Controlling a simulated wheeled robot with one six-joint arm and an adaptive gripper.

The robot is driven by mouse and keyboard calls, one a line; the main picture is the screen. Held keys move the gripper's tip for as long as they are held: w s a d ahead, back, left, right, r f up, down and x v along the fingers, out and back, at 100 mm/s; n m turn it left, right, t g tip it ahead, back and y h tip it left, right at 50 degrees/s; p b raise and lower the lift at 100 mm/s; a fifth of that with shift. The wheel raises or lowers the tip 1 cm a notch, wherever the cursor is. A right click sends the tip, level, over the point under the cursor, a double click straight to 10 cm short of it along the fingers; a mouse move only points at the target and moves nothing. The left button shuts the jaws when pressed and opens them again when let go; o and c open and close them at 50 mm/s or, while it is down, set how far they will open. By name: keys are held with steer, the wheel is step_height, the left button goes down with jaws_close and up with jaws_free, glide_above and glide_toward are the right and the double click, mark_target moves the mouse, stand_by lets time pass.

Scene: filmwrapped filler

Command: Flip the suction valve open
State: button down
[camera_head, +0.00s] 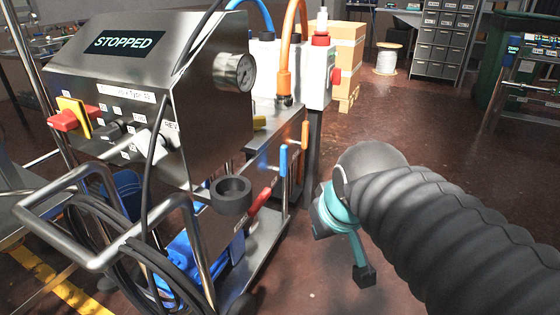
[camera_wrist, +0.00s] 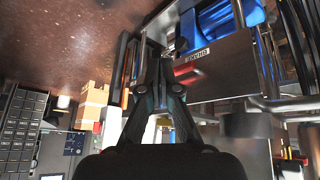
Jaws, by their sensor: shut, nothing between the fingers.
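The machine's side panel carries a blue lever (camera_head: 283,160), an orange lever (camera_head: 304,135) and a red lever (camera_head: 258,200). I cannot read which one is marked suction. In the wrist view the red lever (camera_wrist: 185,69) lies just right of my fingers, by an upside-down label that seems to read DRAIN. The orange lever (camera_wrist: 125,97) shows left of them. The blue lever is not clear there and may be behind my fingers. My gripper (camera_wrist: 153,52) is shut and empty, pointing toward the panel; I cannot tell whether it touches a lever. In the head view its fingers are hidden.
The steel machine (camera_head: 190,85) shows STOPPED on its display (camera_head: 124,42). A black round cup (camera_head: 231,190) sticks out by the levers. Black cables (camera_head: 88,240) hang from the frame's handle (camera_head: 110,245).

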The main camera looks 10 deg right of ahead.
mark_target(280, 156)
steer(key=w+a+n+b, duration=0.1)
steer(key=w+n+b, duration=0.2)
steer(key=w, duration=1)
steer(key=w+a+r+n+t+b, duration=0.1)
steer(key=w+n+b, duration=0.2)
steer(key=w, duration=1)
steer(key=shift+w+a+n, duration=0.25)
steer(key=shift+w+n, duration=0.05)
steer(key=shift+n, duration=0.6)
steer(key=shift+w+d+f+b, duration=0.35)
steer(key=shift+w+f, duration=0.95)
steer(key=shift+w, duration=0.25)
steer(key=shift+w+d+f+b, duration=0.2)
steer(key=shift+w+d+f, duration=0.15)
steer(key=shift+w+f, duration=1.05)
steer(key=shift+w+d+f+b, duration=0.35)
steer(key=shift+w+f, duration=0.85)
steer(key=shift+w, duration=0.45)
